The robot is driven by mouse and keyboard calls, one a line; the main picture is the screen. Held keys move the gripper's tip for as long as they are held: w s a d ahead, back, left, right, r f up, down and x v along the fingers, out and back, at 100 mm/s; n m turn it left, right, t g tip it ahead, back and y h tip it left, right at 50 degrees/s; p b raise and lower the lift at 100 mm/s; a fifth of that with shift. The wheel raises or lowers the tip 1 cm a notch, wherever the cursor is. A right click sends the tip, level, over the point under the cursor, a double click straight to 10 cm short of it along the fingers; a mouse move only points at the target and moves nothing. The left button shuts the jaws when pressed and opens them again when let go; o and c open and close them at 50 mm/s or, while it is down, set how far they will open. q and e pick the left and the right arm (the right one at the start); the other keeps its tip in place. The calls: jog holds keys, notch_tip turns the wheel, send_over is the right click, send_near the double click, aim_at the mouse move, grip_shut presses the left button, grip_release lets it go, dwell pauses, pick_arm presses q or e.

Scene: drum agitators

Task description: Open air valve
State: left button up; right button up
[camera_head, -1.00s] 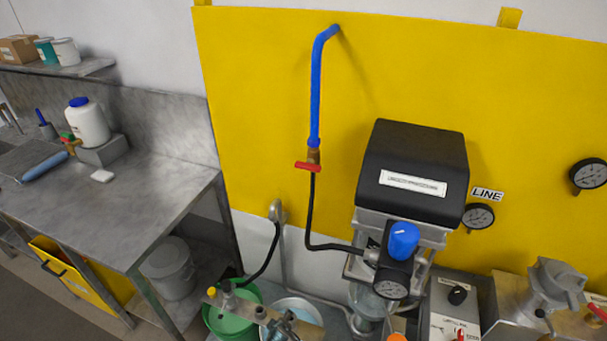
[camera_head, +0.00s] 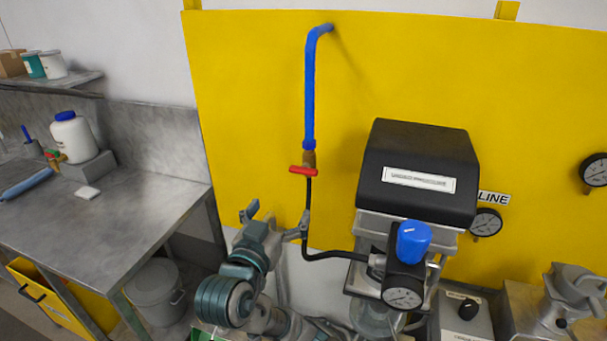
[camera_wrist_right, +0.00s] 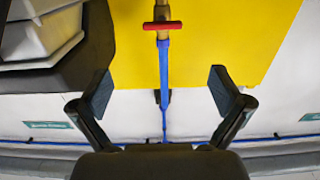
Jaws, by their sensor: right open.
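The air valve is a brass body (camera_head: 309,158) with a red handle (camera_head: 303,170), at the lower end of a blue pipe (camera_head: 309,100) on the yellow panel. The red handle lies crosswise to the pipe. My right gripper (camera_head: 277,217) is open and empty, below and slightly left of the valve, apart from it. In the right wrist view the red handle (camera_wrist_right: 162,25) is at the top, beyond the open fingers (camera_wrist_right: 161,90), and the blue pipe (camera_wrist_right: 163,70) runs between them. My left gripper is not in view.
A black hose (camera_head: 308,225) curves from the valve to a regulator with a blue knob (camera_head: 413,241) and gauge. A black-covered machine (camera_head: 420,150) stands to the right of the valve. A metal bench (camera_head: 140,185) stands at left. The panel left of the pipe is clear.

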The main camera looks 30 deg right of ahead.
aim_at(302, 172)
jog(key=x, duration=1.5)
jog(key=shift+w, duration=0.15)
jog(key=shift+a, duration=0.4)
jog(key=c, duration=1.2)
